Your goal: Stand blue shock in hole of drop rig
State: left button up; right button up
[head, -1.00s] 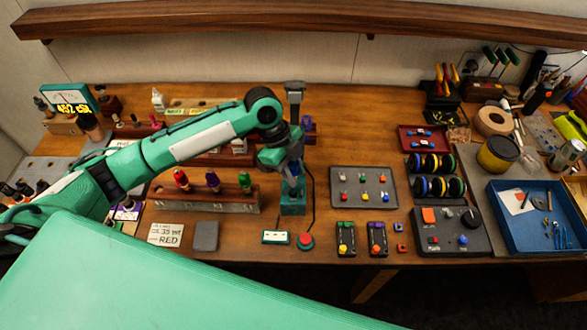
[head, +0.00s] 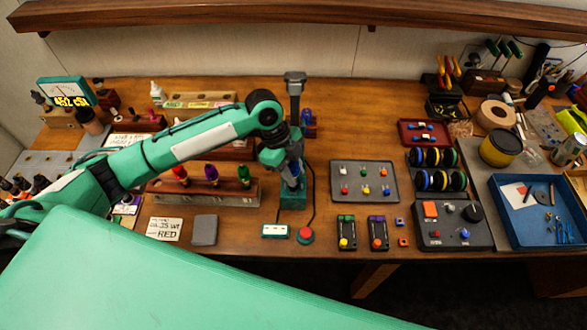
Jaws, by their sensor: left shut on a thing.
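The drop rig has a teal base (head: 293,200), an upright post and a grey head (head: 295,78). My left gripper (head: 291,173) points down just above the base, shut on the blue shock (head: 292,184). Only a small blue part of the shock shows between the fingers and the base. It looks roughly upright. The hole is hidden, and I cannot tell whether the shock's lower end is inside it. My right gripper is not in view.
A red button (head: 305,235) and a small white-faced box (head: 275,231) sit in front. A grey parts tray (head: 364,181) lies to the right, with bare wood between.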

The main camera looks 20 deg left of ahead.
pick_arm(q)
jog(key=shift+f+b, duration=0.5)
jog(key=shift+f, duration=0.85)
jog(key=o, duration=1)
jog(key=shift+o, duration=0.2)
jog(key=shift+r, duration=0.1)
jog(key=b+v, duration=0.3)
jog(key=v, duration=1)
jog(key=shift+a+r+b, duration=0.15)
jog(key=shift+r+b, duration=0.15)
jog(key=shift+b, duration=0.1)
